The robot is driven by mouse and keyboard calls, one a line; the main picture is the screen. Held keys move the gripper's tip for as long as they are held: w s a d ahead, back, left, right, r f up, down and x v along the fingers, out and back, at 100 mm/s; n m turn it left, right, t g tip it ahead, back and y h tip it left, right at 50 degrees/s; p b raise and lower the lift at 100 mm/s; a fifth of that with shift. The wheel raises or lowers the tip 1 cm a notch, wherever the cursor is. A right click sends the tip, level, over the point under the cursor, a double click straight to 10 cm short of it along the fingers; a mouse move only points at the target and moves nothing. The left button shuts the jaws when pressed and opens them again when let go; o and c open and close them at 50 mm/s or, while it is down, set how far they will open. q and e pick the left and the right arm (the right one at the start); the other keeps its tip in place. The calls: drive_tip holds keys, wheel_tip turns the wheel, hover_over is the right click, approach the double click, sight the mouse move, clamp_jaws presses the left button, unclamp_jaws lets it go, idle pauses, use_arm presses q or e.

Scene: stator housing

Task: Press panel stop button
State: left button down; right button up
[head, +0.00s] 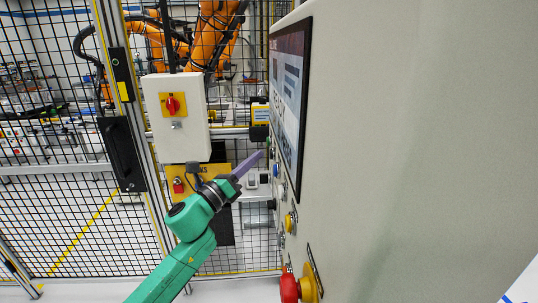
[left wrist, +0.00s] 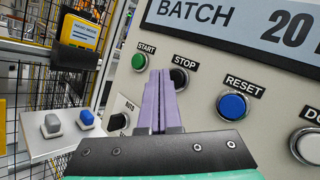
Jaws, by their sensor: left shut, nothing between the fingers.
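The black stop button (left wrist: 179,78), labelled STOP, is on the beige control panel (left wrist: 215,66) in the left wrist view. The fingers partly cover it. My left gripper (left wrist: 160,74) is shut and empty, its purple fingertips just left of the button in this view. I cannot tell whether they touch it. In the head view my left gripper (head: 260,155) points at the edge-on panel face (head: 400,150), close to its buttons. The stop button cannot be made out there. My right gripper is not in view.
A green START button (left wrist: 139,61) lies left of the stop button, a blue RESET button (left wrist: 233,105) right. A screen (left wrist: 240,25) is above. In the head view a red emergency knob (head: 289,287) sticks out low, and a mesh fence (head: 60,210) stands left.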

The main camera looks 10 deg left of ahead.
use_arm(q)
drive_tip(key=shift+w+d, duration=0.15)
drive_tip(key=shift+d, duration=0.25)
drive_tip(key=shift+d, duration=0.5)
idle(0.5)
drive_tip(key=shift+a+b, duration=0.45)
drive_tip(key=shift+a, duration=0.5)
drive_tip(key=a, duration=0.2)
drive_tip(key=s+a+b, duration=0.1)
drive_tip(key=a, duration=0.2)
drive_tip(key=shift+s+a+b, duration=0.35)
drive_tip(key=shift+s+b, duration=0.05)
